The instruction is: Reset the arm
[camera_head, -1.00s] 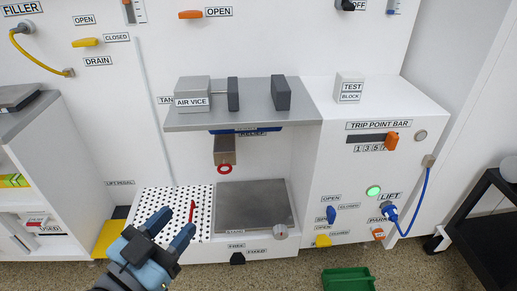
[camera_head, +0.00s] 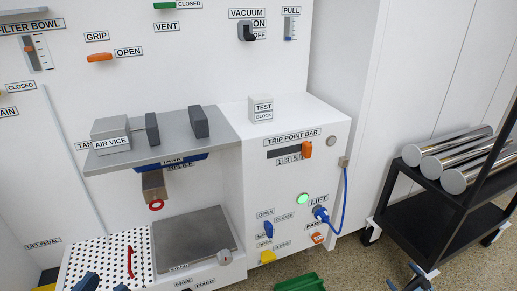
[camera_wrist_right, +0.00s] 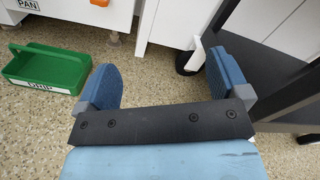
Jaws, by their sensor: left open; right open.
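My left gripper (camera_head: 103,285) shows only its two blue fingertips at the bottom edge of the head view. They are apart, with nothing between them, in front of the white perforated plate (camera_head: 90,262). My right gripper (camera_head: 404,278) just shows at the bottom right of the head view, near the black cart. In the right wrist view (camera_wrist_right: 164,78) its two blue fingers stand wide apart over the speckled floor with nothing between them. Most of both arms is out of view.
A green drip tray (camera_wrist_right: 45,72) lies on the floor left of my right gripper. A black cart (camera_head: 440,195) carrying several metal rolls (camera_head: 450,150) stands at right. The white machine (camera_head: 295,180) with vice (camera_head: 110,135), test block (camera_head: 261,108) and lift plug (camera_head: 321,214) fills the middle.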

